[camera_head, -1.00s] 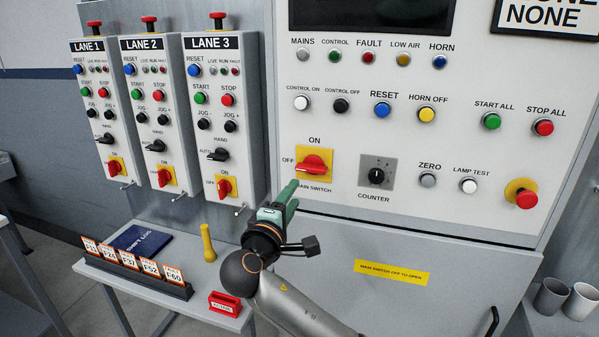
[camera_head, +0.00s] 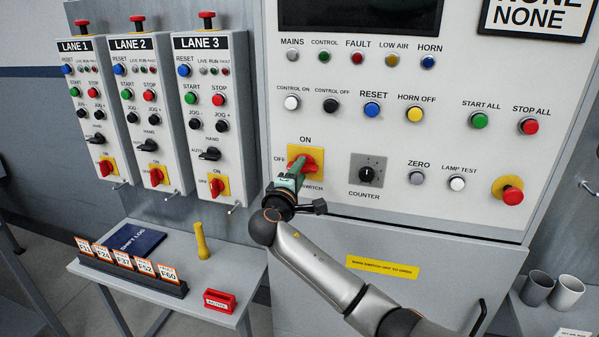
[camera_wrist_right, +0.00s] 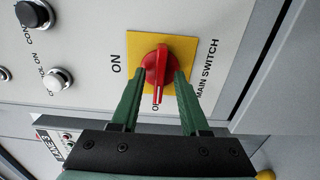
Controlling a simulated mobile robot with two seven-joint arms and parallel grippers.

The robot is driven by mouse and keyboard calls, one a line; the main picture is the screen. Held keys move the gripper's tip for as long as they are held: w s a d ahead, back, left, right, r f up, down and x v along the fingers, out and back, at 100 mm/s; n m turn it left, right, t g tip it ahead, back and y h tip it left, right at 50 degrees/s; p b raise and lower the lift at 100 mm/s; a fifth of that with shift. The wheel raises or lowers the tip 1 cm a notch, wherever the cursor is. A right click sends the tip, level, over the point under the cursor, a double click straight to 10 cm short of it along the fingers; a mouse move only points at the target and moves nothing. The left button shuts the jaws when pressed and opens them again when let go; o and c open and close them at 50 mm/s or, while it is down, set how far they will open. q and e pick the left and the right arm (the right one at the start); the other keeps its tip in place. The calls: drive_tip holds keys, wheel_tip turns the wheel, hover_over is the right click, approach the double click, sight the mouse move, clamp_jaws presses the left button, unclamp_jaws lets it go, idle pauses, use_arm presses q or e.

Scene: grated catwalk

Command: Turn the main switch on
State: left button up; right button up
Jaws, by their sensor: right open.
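The main switch is a red rotary knob (camera_head: 309,160) on a yellow plate (camera_head: 319,152), with ON above it and OFF to its left. In the right wrist view, the knob (camera_wrist_right: 157,66) has its handle pointing down the picture at the partly hidden OFF label. My right gripper (camera_head: 298,173) is at the switch. It is open, with one green fingertip on each side of the knob (camera_wrist_right: 160,76); I cannot tell whether either touches it. In the head view it hides the knob's lower part and some of the MAIN SWITCH label. My left gripper is not in view.
The counter dial (camera_head: 366,171) is right of the switch, and a red emergency button (camera_head: 512,196) farther right. The LANE 3 box (camera_head: 210,120) stands out at the left.

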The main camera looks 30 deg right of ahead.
clamp_jaws()
idle(0.3)
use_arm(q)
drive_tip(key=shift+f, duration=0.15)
use_arm(e)
drive_tip(key=shift+f, duration=0.1)
use_arm(q)
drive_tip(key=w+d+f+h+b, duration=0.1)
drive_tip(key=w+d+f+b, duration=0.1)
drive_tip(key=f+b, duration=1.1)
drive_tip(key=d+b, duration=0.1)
drive_tip(key=b, duration=0.3)
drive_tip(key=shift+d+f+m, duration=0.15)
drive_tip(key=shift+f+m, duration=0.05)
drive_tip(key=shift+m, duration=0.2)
use_arm(e)
drive_tip(key=m, duration=1.7)
drive_tip(key=shift+m, duration=0.4)
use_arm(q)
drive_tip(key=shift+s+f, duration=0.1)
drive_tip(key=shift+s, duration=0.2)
